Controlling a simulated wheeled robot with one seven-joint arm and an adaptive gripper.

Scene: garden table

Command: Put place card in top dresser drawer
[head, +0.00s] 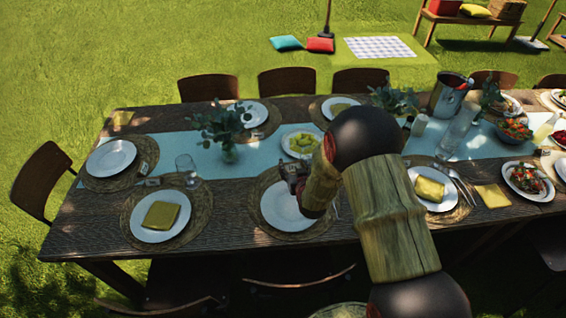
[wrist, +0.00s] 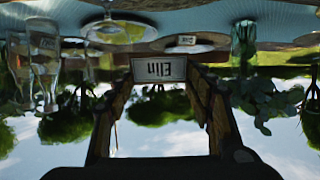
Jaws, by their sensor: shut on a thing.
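The place card (wrist: 158,69) is a small white card with dark lettering, seen upside down in the wrist view. My gripper (wrist: 159,78) is shut on it, with a finger at each side of the card. In the head view my gripper (head: 292,172) is over the table near the far edge of an empty white plate (head: 281,206), partly hidden by my arm. The card cannot be made out clearly there. No dresser or drawer shows in either view.
The long wooden table (head: 80,222) holds plates, woven mats, a blue runner (head: 185,155), a leafy vase (head: 228,150), a glass (head: 187,168) and a metal bucket (head: 446,96). Chairs (head: 45,180) stand around it. Open grass (head: 120,45) lies beyond.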

